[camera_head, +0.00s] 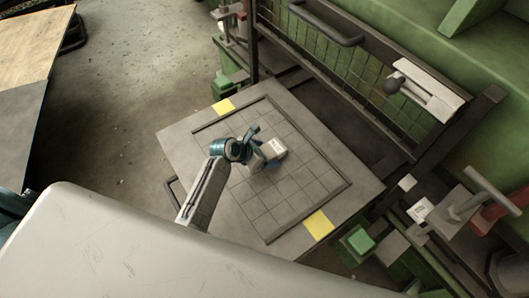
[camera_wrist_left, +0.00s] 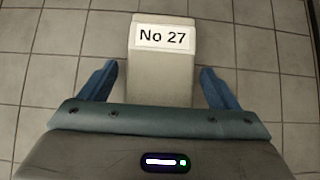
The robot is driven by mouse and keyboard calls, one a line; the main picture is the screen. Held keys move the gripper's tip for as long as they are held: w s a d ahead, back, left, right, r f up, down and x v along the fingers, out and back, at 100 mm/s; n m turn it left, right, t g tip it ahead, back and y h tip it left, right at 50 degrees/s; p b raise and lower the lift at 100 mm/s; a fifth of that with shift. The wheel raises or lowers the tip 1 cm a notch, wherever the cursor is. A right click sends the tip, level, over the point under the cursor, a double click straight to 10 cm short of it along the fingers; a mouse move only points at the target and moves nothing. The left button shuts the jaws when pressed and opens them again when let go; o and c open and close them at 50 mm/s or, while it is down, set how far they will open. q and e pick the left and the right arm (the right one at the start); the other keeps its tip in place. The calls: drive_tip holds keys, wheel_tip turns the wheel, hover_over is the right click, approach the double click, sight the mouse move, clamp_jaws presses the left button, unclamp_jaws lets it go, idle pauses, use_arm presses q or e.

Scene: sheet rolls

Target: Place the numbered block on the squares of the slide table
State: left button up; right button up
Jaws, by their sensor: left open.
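The slide table (camera_head: 232,205) is a grey plate with a grid of squares inside a dark frame. The numbered block (camera_head: 273,149), pale with a white label, stands on the grid near its middle. In the left wrist view the block (camera_wrist_left: 160,70) reads "No 27" and lies between the two blue fingers. My left gripper (camera_head: 258,142) is over the grid beside the block. Its fingers (camera_wrist_left: 160,85) are open, with a gap on each side of the block. The block's near end is hidden by the gripper body. My right gripper is not in view.
Yellow patches (camera_head: 318,224) mark two parts of the table. A dark-framed mesh guard with a handle (camera_head: 327,25) stands behind it. Green machine parts and a clamp (camera_head: 462,206) are at the right. Most grid squares around the block are bare.

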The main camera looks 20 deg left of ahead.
use_arm(q)
drive_tip(key=shift+r, duration=0.1)
drive_tip(key=p+v, duration=0.1)
drive_tip(key=v, duration=1.1)
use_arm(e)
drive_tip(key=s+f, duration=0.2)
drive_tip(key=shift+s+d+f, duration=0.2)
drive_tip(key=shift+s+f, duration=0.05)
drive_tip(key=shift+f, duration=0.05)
use_arm(q)
drive_tip(key=shift+s, duration=0.15)
